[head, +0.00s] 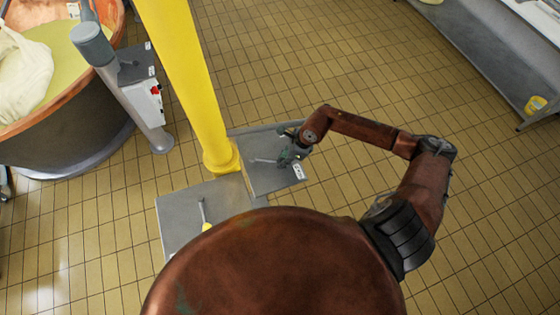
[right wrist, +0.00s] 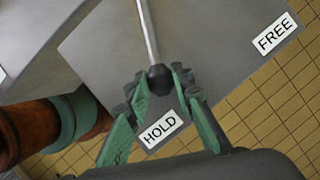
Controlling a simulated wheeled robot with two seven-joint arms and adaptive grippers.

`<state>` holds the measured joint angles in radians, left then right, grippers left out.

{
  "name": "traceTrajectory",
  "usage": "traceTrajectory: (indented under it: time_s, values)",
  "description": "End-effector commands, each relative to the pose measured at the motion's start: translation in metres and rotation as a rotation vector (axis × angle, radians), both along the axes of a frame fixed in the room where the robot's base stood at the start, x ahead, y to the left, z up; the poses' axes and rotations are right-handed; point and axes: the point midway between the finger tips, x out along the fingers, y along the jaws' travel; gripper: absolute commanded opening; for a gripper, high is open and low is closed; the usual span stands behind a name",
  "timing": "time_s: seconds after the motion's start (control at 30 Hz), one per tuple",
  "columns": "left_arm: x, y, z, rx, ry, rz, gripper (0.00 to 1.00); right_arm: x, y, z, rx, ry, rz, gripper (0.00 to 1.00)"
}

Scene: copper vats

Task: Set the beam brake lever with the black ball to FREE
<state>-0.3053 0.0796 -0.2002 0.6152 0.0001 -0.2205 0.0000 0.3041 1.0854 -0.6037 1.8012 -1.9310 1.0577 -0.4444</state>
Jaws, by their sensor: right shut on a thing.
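The beam brake lever (right wrist: 149,35) is a thin metal rod ending in a black ball (right wrist: 160,78), seen in the right wrist view. The ball sits close to the HOLD label (right wrist: 162,129). The FREE label (right wrist: 273,34) is on the same grey plate, farther to the right. My right gripper (right wrist: 161,84) has its green fingers on both sides of the ball and is shut on it. In the head view, my right gripper (head: 291,155) is over the grey plate (head: 262,180), largely covering the ball. The lever rod (head: 262,161) shows there. My left gripper is not in view.
A second grey plate (head: 180,215) carries a lever with a yellow ball (head: 207,227). A yellow column (head: 190,75) rises beside both plates. A post with a control box (head: 146,101) and a copper vat (head: 75,125) stand at left.

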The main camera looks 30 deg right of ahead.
Motion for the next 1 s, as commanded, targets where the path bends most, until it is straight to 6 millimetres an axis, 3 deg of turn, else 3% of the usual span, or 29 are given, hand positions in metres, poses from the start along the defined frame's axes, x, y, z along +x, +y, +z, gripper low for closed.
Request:
traceTrajectory:
  time_s: [0.07,0.1,0.33,0.67,0.77,1.0]
  values:
    - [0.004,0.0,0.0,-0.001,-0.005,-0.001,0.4,0.001,-0.001,0.001,-0.001,-0.003,-0.002,0.0]
    - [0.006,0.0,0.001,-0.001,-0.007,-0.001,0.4,0.001,-0.001,0.001,0.0,-0.002,-0.003,0.24]
    - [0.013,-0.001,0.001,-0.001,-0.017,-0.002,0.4,0.002,0.0,0.001,-0.001,-0.001,-0.002,0.4]
    - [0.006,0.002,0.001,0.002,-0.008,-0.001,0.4,0.001,-0.001,0.004,-0.001,-0.002,-0.001,0.4]
    - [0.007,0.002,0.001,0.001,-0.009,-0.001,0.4,-0.001,-0.005,0.013,-0.003,-0.003,-0.001,0.4]
    - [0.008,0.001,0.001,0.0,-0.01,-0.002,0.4,-0.013,-0.02,0.058,-0.005,-0.003,0.0,0.4]
